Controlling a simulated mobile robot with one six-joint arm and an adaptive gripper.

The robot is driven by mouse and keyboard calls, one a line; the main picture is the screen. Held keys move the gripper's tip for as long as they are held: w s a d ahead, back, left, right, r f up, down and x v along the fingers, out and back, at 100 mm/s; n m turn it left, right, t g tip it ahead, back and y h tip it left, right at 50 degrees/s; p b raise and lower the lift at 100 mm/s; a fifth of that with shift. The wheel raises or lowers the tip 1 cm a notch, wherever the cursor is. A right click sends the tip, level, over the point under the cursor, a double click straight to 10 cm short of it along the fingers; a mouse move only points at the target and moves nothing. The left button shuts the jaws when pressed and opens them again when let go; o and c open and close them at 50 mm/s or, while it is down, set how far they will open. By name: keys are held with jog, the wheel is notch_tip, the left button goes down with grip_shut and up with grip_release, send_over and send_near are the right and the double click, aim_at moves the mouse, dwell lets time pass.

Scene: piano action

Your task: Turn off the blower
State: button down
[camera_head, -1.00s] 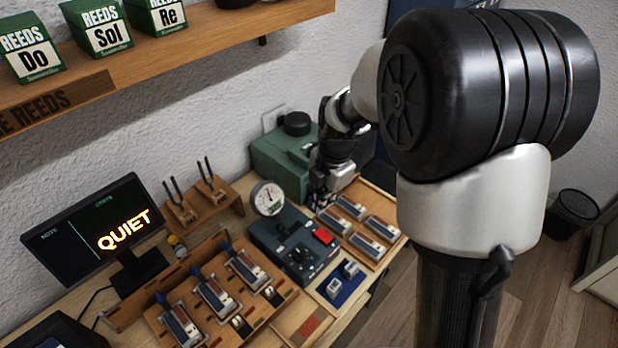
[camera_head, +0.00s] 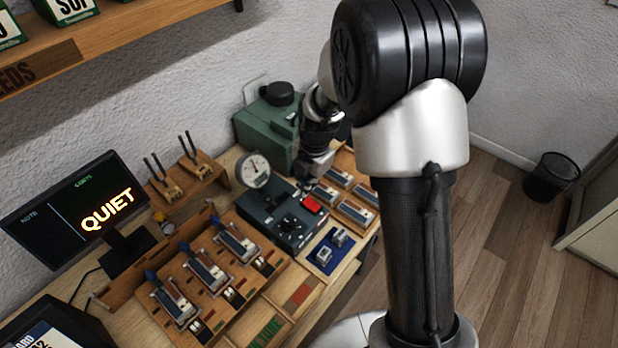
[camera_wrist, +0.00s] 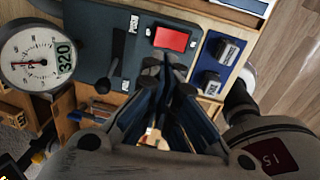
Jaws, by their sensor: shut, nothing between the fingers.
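A dark blue-green control box (camera_head: 272,222) stands on the bench, with a red switch (camera_head: 311,205) on its top and a round dial gauge (camera_head: 255,170) at its back left. In the wrist view the red switch (camera_wrist: 175,39) lies just beyond my gripper (camera_wrist: 164,66), whose fingers are shut and empty. A black lever (camera_wrist: 118,50) with PUSH and PULL labels is beside the switch. In the head view my gripper (camera_head: 314,172) is just behind the switch; I cannot tell whether it touches the box. A green machine (camera_head: 262,137) with a black cap stands behind.
Reed trays (camera_head: 356,212) lie to the right of the box, and a blue pad (camera_head: 325,262) with small metal blocks in front. A wooden jig (camera_head: 205,275) and a monitor (camera_head: 70,210) reading QUIET are left.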

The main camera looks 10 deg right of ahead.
aim_at(304, 207)
jog(key=f, duration=0.2)
jog(key=f+b, duration=0.1)
jog(key=f, duration=0.4)
jog(key=shift+w+a+f, duration=0.25)
jog(key=shift+w, duration=0.15)
jog(key=shift+w+a+f+b, duration=0.1)
jog(key=shift+f+b, duration=0.4)
jog(key=shift+b, duration=0.4)
jog(key=shift+r, duration=0.15)
